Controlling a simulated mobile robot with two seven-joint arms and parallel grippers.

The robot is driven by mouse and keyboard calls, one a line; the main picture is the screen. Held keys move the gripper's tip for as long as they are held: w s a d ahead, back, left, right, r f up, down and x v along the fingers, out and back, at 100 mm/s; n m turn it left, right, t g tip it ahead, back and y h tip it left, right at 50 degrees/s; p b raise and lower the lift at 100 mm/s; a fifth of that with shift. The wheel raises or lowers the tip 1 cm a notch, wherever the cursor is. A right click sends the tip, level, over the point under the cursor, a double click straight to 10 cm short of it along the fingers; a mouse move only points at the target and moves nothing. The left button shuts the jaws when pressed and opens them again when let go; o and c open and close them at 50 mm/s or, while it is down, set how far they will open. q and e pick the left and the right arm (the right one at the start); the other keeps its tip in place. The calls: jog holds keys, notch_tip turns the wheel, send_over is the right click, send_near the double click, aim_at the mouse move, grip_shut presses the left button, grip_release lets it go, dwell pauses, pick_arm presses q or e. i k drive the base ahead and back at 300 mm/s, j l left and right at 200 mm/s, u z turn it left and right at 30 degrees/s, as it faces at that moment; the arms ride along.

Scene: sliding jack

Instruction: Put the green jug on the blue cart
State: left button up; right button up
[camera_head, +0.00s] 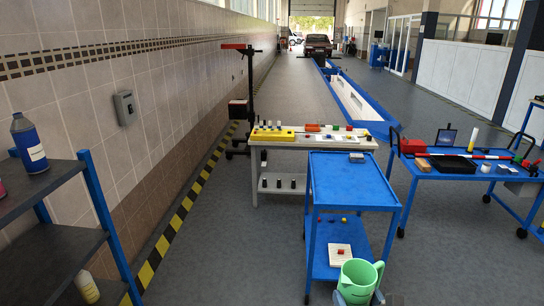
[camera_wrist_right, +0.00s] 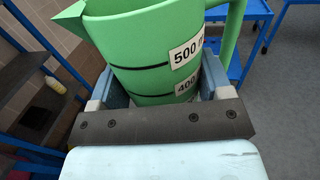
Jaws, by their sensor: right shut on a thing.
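The green jug (camera_head: 358,281) is at the bottom of the head view, in front of the near side of the blue cart. It also fills the upper middle of the right wrist view (camera_wrist_right: 140,45), with its spout to the left and volume labels facing me. My right gripper (camera_wrist_right: 158,88) is shut on the jug, with a finger on each side of it. The jug looks upright. My left gripper is not in view.
A grey workbench (camera_head: 285,142) with small parts stands behind the cart. Another blue cart (camera_head: 460,178) loaded with tools stands to the right. A blue-framed shelf (camera_head: 55,205) is at left. The cart's lower shelf holds a light block (camera_head: 340,254). Floor is clear at right.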

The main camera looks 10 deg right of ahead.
aim_at(348, 178)
jog(key=i+l+u, duration=0.1)
jog(key=i, duration=0.5)
jog(key=i+l+u, duration=0.15)
jog(key=i, duration=1.1)
jog(key=i+j+z, duration=0.1)
jog(key=i, duration=0.55)
jog(key=i+z, duration=0.35)
jog(key=i+j+z, duration=0.2)
jog(key=i+z, duration=0.2)
jog(key=i, duration=0.15)
